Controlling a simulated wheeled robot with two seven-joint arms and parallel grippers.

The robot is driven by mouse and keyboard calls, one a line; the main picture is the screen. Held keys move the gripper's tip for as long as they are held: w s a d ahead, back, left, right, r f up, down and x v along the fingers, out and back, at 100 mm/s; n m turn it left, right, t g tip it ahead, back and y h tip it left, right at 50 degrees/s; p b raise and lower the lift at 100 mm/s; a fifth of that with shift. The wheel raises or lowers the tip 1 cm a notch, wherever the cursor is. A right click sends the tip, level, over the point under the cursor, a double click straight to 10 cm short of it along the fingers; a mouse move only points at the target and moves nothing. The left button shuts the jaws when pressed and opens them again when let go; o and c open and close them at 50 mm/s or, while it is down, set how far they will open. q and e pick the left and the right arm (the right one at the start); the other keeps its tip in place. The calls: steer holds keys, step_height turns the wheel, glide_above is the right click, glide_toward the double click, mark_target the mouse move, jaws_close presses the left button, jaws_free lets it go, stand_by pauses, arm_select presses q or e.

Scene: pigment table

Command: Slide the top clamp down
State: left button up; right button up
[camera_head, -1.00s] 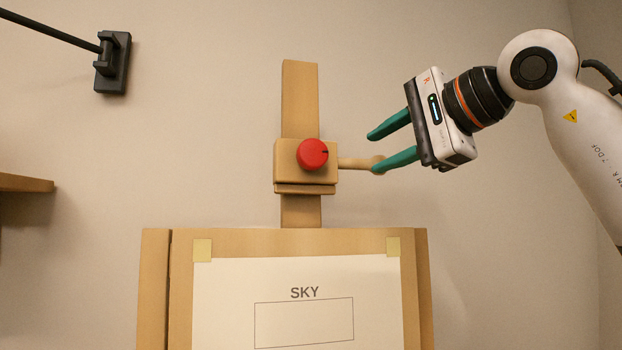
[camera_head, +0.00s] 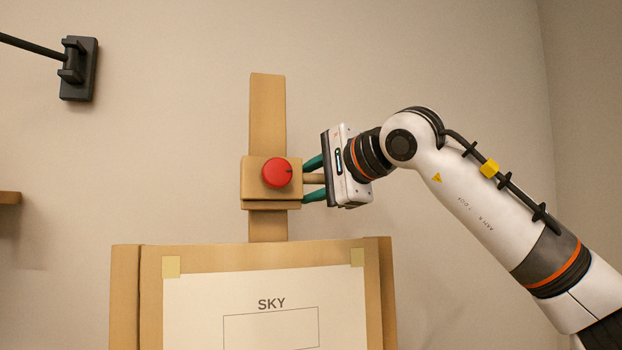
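The top clamp (camera_head: 254,190) is a wooden block with a red knob (camera_head: 277,173) on its front, set on the upright wooden mast (camera_head: 267,115) of the easel. It sits a little above the drawing board. A short wooden handle (camera_head: 313,179) sticks out from its right side. My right gripper (camera_head: 308,179) is at the clamp's right side, its green fingers apart, one above and one below the handle. The fingertips reach close to the block; I cannot tell if they touch it. The handle's outer end is hidden by the gripper body. My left gripper is not in view.
The easel board (camera_head: 377,300) below the clamp bears a taped sheet (camera_head: 195,310) marked SKY. A black wall bracket (camera_head: 79,68) with a rod is at the upper left. A wooden shelf edge (camera_head: 9,198) shows at the left. The mast is bare between clamp and board.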

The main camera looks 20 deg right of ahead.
steer(key=shift+w, duration=0.1)
steer(key=shift+c, duration=0.6)
jaws_close()
steer(key=f+b, duration=0.1)
steer(key=f, duration=0.1)
steer(key=f+b, duration=0.4)
steer(key=shift+s+f, duration=0.2)
steer(key=shift+s, duration=0.2)
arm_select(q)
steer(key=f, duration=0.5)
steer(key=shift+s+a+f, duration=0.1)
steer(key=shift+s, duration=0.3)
arm_select(e)
steer(key=shift+r, duration=0.1)
steer(key=shift+o, duration=0.6)
jaws_free()
